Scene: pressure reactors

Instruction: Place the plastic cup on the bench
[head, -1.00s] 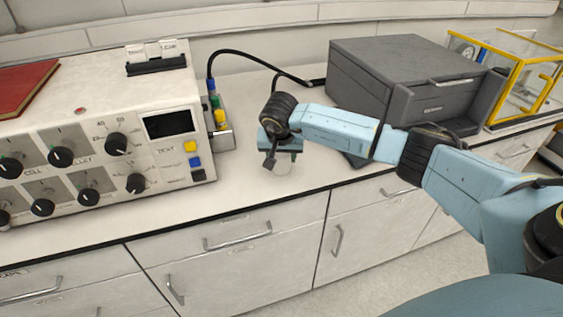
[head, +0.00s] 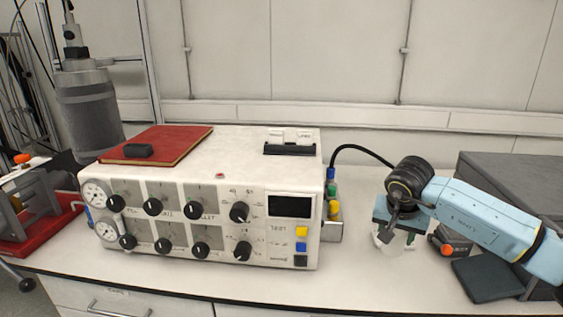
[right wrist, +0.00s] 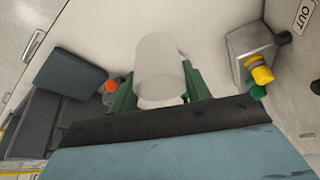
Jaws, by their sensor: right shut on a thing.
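The plastic cup (right wrist: 160,70) is a pale, translucent cup held between the green fingers of my right gripper (right wrist: 158,88) in the right wrist view. In the head view my right gripper (head: 398,236) points down over the bench (head: 365,283), just right of the white control box. The cup (head: 386,243) shows only partly there, below the gripper. I cannot tell whether its base touches the bench. My left gripper is not in view.
The control box (head: 230,180) with knobs carries a red book (head: 160,144). A dark grey device (head: 510,185) stands at right, with a small orange-knobbed item (head: 447,243) beside the gripper. A metal cylinder (head: 88,110) and red tray (head: 40,235) are at left. The front strip of bench is clear.

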